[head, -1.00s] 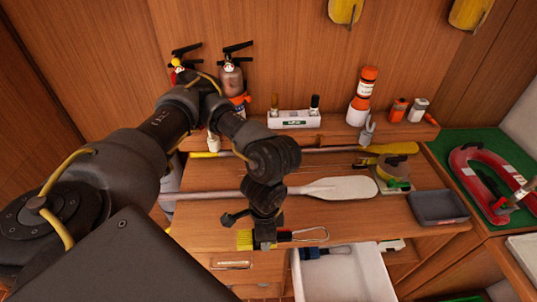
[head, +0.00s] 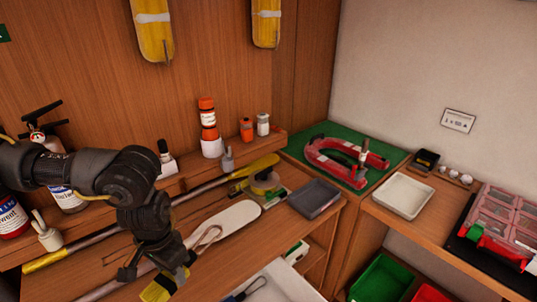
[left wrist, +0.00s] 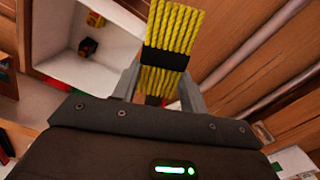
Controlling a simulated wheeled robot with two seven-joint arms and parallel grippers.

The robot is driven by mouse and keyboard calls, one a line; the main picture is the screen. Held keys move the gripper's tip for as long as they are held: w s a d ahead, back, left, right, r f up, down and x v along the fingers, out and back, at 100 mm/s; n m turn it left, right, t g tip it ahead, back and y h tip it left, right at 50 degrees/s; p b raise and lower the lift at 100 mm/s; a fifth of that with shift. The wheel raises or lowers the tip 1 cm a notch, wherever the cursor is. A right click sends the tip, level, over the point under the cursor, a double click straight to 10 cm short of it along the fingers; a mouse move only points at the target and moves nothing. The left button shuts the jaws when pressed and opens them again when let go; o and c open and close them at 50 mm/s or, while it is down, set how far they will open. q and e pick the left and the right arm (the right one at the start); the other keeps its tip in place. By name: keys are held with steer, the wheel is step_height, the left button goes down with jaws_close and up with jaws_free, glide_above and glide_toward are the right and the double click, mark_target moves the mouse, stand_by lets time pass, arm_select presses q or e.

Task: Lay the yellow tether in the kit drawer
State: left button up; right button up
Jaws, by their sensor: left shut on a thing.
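The yellow tether (head: 157,290) is a coiled bundle with a dark band. My left gripper (head: 172,278) is shut on it at the lower left of the head view. In the left wrist view, the yellow strands (left wrist: 181,28) stand up between the fingers, with the black band (left wrist: 165,57) across them. My right gripper is out of view.
A blue item with a loop (head: 245,290) lies in the drawer. A paddle (head: 238,217), a yellow-ended pole (head: 262,165) and a grey tray (head: 314,198) lie on the worktop. A red horseshoe-shaped thing (head: 345,165) rests on a green mat at right.

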arm_select(q)
steer(key=shift+w+r, duration=0.1)
steer(key=shift+w, duration=0.5)
steer(key=shift+w+r, duration=0.15)
steer(key=shift+r, duration=0.25)
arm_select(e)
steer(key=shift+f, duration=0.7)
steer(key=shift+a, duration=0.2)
